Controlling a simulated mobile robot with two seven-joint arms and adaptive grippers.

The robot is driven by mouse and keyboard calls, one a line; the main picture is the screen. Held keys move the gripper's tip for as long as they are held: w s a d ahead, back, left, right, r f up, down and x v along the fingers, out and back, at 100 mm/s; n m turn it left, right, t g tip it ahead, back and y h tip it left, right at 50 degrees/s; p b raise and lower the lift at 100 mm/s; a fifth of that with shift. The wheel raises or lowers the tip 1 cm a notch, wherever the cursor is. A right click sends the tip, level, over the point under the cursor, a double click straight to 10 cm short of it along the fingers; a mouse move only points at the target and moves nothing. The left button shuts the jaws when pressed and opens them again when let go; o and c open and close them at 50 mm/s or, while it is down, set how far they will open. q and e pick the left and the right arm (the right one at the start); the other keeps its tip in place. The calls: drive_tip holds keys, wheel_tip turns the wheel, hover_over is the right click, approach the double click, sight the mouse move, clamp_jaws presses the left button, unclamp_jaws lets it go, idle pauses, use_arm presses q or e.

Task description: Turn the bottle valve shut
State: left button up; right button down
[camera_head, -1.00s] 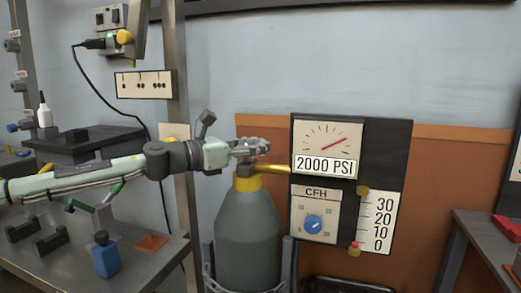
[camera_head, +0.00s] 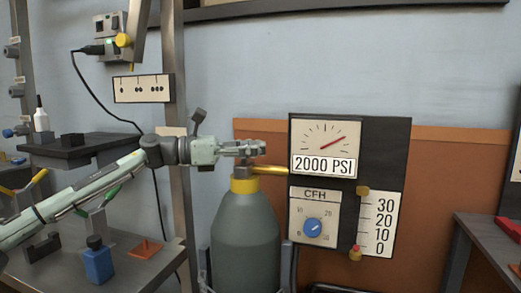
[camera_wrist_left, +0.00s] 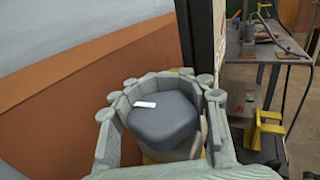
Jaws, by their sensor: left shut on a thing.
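The gas bottle (camera_head: 245,240) stands upright, grey-green with a yellow collar, and a brass pipe runs from its top to the gauge panel. My left gripper (camera_head: 250,148) reaches in from the left at the bottle's top. In the left wrist view the dark grey valve knob (camera_wrist_left: 165,118), with a white mark on top, sits between the fingers, which are shut on it. In the head view the fingers mostly hide the knob. The pressure gauge (camera_head: 325,147) reads 2000 PSI. My right gripper is not in view.
The gauge panel (camera_head: 378,150) stands close to the right of the bottle, with a blue CFH dial (camera_head: 313,225). A metal bench (camera_head: 150,265) at the left holds a blue bottle (camera_head: 98,260). Another bench stands at the far right.

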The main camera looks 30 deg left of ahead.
use_arm(q)
drive_tip(key=shift+s+d+r+m+g+h, duration=0.1)
drive_tip(key=shift+s+m+g+h, duration=0.05)
drive_tip(key=shift+m+g+h, duration=0.4)
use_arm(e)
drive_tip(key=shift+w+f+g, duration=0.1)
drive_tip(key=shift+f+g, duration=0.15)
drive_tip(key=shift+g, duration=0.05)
use_arm(q)
drive_tip(key=shift+g, duration=0.25)
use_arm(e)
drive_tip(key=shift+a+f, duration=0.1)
use_arm(q)
drive_tip(key=o, duration=1.4)
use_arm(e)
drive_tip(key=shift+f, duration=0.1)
use_arm(q)
drive_tip(key=shift+s, duration=0.1)
drive_tip(key=v, duration=1.1)
drive_tip(key=shift+s+a, duration=0.2)
drive_tip(key=shift+a, duration=0.2)
